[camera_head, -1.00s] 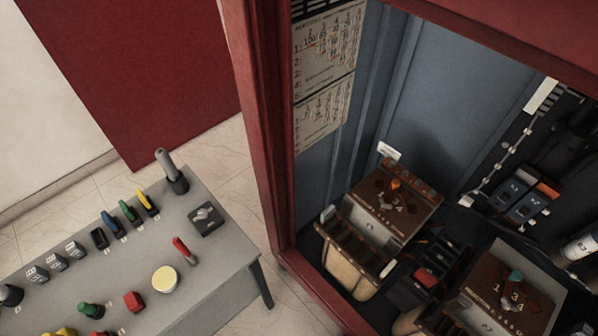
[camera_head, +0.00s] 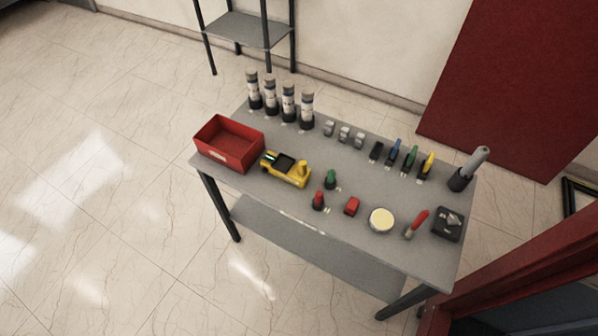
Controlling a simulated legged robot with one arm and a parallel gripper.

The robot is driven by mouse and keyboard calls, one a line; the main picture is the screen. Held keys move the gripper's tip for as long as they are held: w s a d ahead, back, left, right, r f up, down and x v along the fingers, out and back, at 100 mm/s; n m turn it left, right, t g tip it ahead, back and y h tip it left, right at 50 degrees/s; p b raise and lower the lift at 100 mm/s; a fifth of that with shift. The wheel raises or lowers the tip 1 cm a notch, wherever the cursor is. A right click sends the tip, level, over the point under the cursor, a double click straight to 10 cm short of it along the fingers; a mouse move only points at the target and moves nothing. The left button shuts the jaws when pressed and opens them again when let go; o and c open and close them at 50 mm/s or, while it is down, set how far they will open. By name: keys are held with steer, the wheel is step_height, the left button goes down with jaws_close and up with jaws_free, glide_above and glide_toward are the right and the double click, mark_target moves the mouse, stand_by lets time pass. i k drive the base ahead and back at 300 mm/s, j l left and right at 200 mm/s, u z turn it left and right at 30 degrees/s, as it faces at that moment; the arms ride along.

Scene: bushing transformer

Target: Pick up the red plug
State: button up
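Two small red pieces lie near the front edge of the grey table (camera_head: 300,219). One is a red plug-like piece (camera_head: 318,201) with a rounded upright top, beside a green piece (camera_head: 331,179) of similar shape. The other is a red block (camera_head: 352,206) just to its right. I cannot tell for certain which of them is the red plug. Both stand free on the tabletop. My gripper is not in view.
The table also holds a red bin (camera_head: 229,143), a yellow tool (camera_head: 286,169), several cylinders (camera_head: 288,103), coloured clips (camera_head: 410,160), a round tin (camera_head: 381,220) and a red-handled tool (camera_head: 417,224). A red cabinet frame (camera_head: 500,265) stands at lower right. The floor in front is clear.

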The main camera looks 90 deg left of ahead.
mark_target(319, 196)
steer(key=u, duration=2.85)
